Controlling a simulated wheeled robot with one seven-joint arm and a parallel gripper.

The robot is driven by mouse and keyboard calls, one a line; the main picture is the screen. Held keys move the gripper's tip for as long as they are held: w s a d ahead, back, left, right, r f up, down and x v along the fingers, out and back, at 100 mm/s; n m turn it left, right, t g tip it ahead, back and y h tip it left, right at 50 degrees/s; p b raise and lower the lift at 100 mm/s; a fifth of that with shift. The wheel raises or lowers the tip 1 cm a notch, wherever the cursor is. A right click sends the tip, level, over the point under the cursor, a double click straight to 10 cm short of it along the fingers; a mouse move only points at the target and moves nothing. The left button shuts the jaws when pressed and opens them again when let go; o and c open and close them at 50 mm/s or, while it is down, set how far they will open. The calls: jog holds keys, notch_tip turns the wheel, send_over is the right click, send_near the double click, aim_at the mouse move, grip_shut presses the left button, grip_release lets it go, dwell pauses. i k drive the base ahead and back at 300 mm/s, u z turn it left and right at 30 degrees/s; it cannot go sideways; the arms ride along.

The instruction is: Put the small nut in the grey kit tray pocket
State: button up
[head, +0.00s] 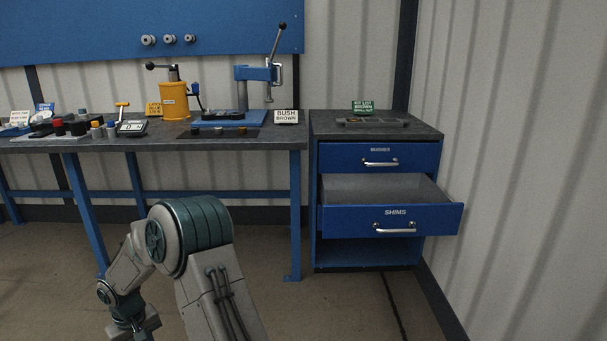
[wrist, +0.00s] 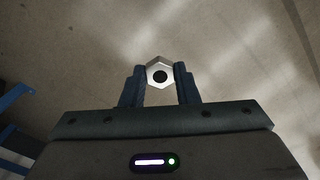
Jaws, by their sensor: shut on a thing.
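A small silver hex nut (wrist: 152,66) with a dark round hole shows in the wrist view. My gripper (wrist: 160,80) is shut on it, a dark finger at each side. Behind it is only bare floor. In the head view my arm hangs low at the front, and its end is cut off by the bottom edge, so the nut does not show there. The grey kit tray (head: 372,122) lies on top of the blue drawer cabinet at the right. Its pockets are too small to make out clearly.
A green kit list sign (head: 363,107) stands behind the tray. The cabinet's SHIMS drawer (head: 390,220) is pulled open; the BUSHES drawer (head: 380,158) is shut. The workbench (head: 275,150) at the left carries a yellow press (head: 174,100), a blue press (head: 258,74) and small parts. The floor before the cabinet is clear.

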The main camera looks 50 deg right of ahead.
aim_at(391, 124)
jog(key=z, duration=1.95)
jog(key=i, duration=0.3)
jog(key=z, duration=0.05)
